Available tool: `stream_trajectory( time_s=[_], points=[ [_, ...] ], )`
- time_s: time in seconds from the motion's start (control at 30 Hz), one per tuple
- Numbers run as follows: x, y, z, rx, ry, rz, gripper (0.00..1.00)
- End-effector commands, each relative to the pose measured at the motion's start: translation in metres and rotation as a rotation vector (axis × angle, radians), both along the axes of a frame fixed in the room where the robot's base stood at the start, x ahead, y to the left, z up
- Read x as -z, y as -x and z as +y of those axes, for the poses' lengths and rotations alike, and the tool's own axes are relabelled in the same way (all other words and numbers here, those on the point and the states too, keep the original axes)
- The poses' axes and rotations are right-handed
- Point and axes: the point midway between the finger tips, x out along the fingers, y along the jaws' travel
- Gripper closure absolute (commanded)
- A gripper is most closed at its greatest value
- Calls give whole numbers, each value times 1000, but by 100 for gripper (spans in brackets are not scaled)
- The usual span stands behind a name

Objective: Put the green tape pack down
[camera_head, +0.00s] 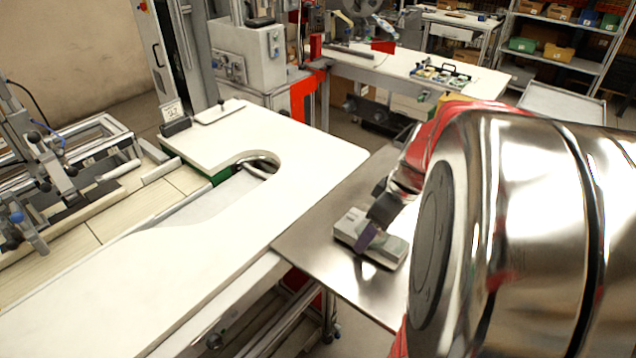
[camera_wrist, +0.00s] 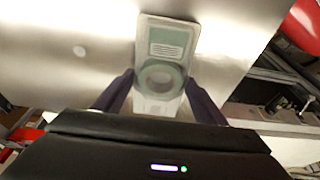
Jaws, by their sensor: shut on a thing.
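The green tape pack (camera_wrist: 167,47) is a flat pale pack with a green face, a printed label and a round ring. In the wrist view it lies between the two dark fingers of my gripper (camera_wrist: 160,92), which is shut on it. In the head view the pack (camera_head: 392,249) is at the shiny metal plate (camera_head: 322,262), with my gripper (camera_head: 367,236) across its middle and a dark shadow along its near edge. I cannot tell whether it touches the plate or hangs just above it. My arm hides the plate's right part.
A white worktop (camera_head: 215,245) with a rounded cut-out adjoins the plate on the left. A machine with rails (camera_head: 60,170) stands at far left. A white bench (camera_head: 410,75) with small items and shelves (camera_head: 560,50) stand behind. The plate's left part is bare.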

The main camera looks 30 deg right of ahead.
Motion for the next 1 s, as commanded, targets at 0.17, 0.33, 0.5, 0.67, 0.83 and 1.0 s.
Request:
stream_trajectory(
  time_s=[0.17, 0.33, 0.5, 0.67, 0.83, 1.0],
  points=[
    [8, 0, 0, 0, 1, 0, 62],
    [7, 0, 0, -1, 1, 0, 62],
    [9, 0, 0, -1, 1, 0, 31],
    [9, 0, 0, -1, 0, 0, 19],
    [9, 0, 0, -1, 0, 0, 16],
    [8, 0, 0, -1, 1, 0, 16]
  ],
)
